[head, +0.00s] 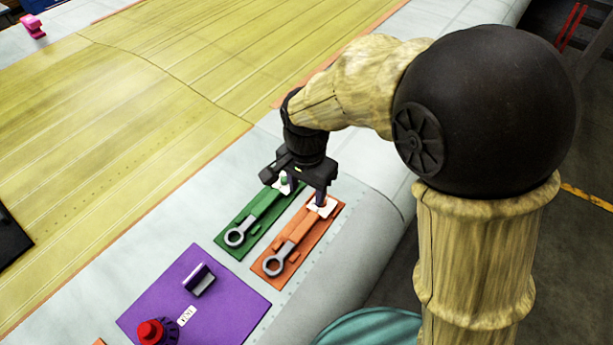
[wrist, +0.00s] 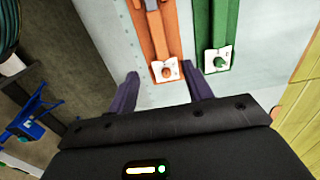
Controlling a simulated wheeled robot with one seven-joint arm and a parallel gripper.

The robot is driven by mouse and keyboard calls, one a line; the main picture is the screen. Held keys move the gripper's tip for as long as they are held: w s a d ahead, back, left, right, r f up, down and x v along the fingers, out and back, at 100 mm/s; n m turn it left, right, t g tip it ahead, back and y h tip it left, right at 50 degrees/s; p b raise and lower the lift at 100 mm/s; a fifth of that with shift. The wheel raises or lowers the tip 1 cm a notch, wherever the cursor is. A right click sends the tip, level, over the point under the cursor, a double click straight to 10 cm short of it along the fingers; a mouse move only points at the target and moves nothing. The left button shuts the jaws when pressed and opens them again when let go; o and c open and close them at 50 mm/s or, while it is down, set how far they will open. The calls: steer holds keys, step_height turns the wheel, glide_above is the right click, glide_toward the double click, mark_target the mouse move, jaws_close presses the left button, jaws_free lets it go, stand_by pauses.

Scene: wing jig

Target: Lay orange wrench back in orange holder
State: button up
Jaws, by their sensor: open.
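The orange holder (head: 320,228) is a flat orange board on the pale wing surface. A grey ring-ended wrench (head: 274,264) lies along it, its ring at the near end; part of its shank (wrist: 151,5) shows at the top of the wrist view. The holder's far end, with a white tag and an orange knob (wrist: 167,73), shows in the wrist view. My gripper (head: 303,190) is open above the far ends of the orange and green holders.
A green holder (head: 264,222) with a similar grey wrench (head: 236,236) lies parallel on the left. A purple board (head: 225,310) with a purple block and a red-topped object is nearer. The wing edge drops to the floor on the right.

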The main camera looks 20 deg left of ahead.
step_height(320, 180, up, 5)
steer(key=shift+f+b, duration=0.15)
steer(key=shift+b, duration=0.15)
steer(key=shift+f, duration=0.1)
stand_by(0.4)
steer(key=d+f+n+t+b, duration=0.1)
steer(key=d+f, duration=0.3)
steer(key=d, duration=1)
steer(key=d+f+n+t+b, duration=0.1)
steer(key=d+f, duration=0.3)
steer(key=d, duration=1.1)
steer(key=shift+s+d+f+n+t, duration=0.2)
steer(key=shift+d+n+t, duration=0.1)
steer(key=shift+n, duration=0.3)
steer(key=shift+s, duration=0.1)
